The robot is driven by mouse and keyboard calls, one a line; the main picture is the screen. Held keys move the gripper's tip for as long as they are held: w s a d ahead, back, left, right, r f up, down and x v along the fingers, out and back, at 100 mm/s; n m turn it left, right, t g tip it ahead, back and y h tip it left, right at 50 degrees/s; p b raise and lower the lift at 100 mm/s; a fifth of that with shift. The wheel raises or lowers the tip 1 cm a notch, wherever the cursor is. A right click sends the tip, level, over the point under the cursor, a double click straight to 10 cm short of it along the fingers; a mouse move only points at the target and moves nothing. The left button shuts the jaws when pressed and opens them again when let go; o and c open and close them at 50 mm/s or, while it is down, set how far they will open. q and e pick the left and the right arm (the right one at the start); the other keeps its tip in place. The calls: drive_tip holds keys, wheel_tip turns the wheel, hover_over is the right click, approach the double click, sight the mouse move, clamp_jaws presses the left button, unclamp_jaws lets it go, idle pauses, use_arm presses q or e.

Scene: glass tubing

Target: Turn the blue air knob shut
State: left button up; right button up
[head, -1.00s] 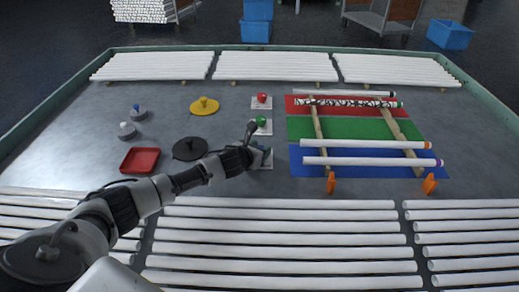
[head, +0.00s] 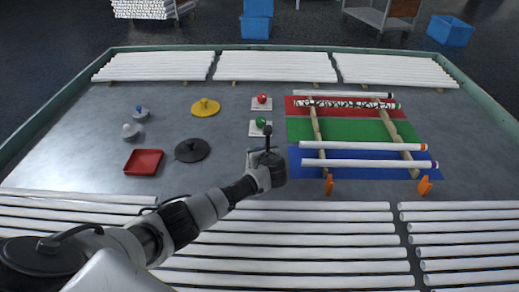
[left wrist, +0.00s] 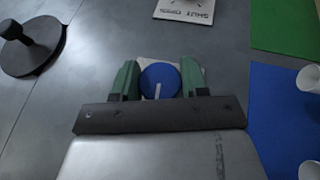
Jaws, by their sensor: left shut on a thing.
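The blue air knob (left wrist: 160,78) shows in the left wrist view on a pale plate (left wrist: 148,62), with a short white mark on its top pointing down the picture. My left gripper (left wrist: 160,84) is shut on it, with one green finger on each side. In the head view my left gripper (head: 264,160) covers the knob, and only a bit of its plate (head: 250,160) shows. The red knob (head: 262,98) and green knob (head: 261,122) stand on their own plates just behind. My right gripper is not in view.
A black lid (head: 192,150) with an upright handle and a red tray (head: 143,162) lie to the left. Glass tubes rest on wooden rails (head: 318,125) over the coloured mats to the right. Rows of white tubes (head: 290,235) lie along the front.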

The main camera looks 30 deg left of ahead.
use_arm(q)
drive_tip(key=shift+w+n+g+y, duration=0.1)
drive_tip(key=shift+n+g+y, duration=0.6)
drive_tip(key=shift+n+y, duration=0.15)
drive_tip(key=shift+f+n+g+y+b, duration=0.15)
drive_tip(key=shift+n+g+y+b, duration=0.3)
drive_tip(key=shift+n+g+b, duration=0.45)
drive_tip(key=shift+n+g+y+b, duration=0.5)
drive_tip(key=shift+n+g+b, duration=0.5)
drive_tip(key=shift+n+g, duration=0.2)
drive_tip(key=shift+n+g+y+b, duration=0.3)
drive_tip(key=shift+n+g+b, duration=0.8)
drive_tip(key=shift+g, duration=0.2)
drive_tip(key=o, duration=0.9)
